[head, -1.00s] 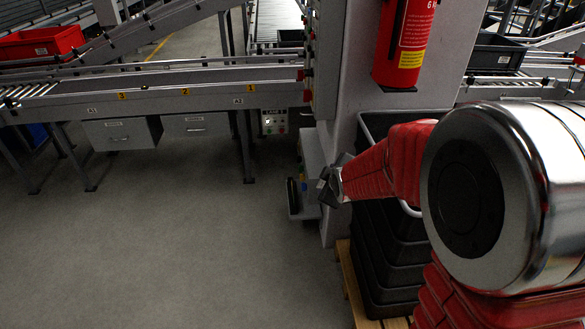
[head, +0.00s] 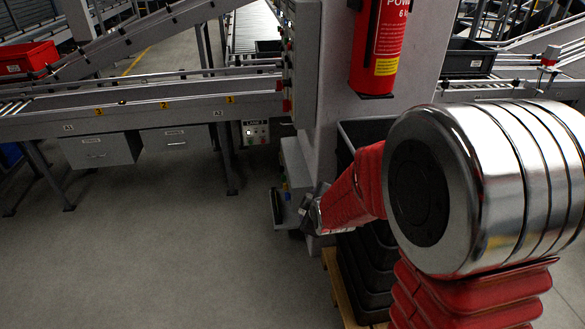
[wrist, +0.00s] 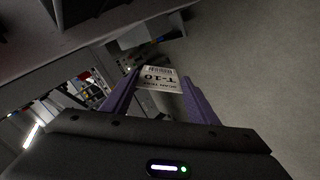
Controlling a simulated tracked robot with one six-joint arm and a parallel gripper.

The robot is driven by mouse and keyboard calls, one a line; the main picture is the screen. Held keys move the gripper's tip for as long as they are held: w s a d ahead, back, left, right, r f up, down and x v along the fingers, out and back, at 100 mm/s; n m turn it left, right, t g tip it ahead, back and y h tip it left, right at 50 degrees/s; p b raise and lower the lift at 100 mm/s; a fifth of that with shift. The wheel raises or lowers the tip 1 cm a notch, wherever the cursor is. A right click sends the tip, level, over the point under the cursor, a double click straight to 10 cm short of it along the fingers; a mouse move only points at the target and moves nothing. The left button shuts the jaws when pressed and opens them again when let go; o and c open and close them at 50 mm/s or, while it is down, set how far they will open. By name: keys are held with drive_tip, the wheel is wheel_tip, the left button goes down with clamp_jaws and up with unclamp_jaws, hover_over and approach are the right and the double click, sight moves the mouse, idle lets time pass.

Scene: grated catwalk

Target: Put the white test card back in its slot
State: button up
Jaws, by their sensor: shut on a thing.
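The white test card (wrist: 158,78), printed with a barcode and "T-10", is between the purple fingertips of my gripper (wrist: 160,88) in the wrist view. My gripper is shut on it. In the head view my gripper (head: 307,213) is low beside the foot of the grey column, close to a small grey unit (head: 293,165) with a dark upright plate on its left. I cannot make out the card in the head view, and I cannot tell which opening is its slot.
A red fire extinguisher (head: 380,45) hangs on the grey column (head: 335,85). Stacked black crates (head: 365,270) on a wooden pallet stand right of my gripper. A conveyor (head: 140,108) with drawers below runs at the left. The floor (head: 150,250) in front is clear.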

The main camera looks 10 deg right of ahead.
drive_tip(key=w+r, duration=1.5)
drive_tip(key=r, duration=0.2)
drive_tip(key=shift+r, duration=0.15)
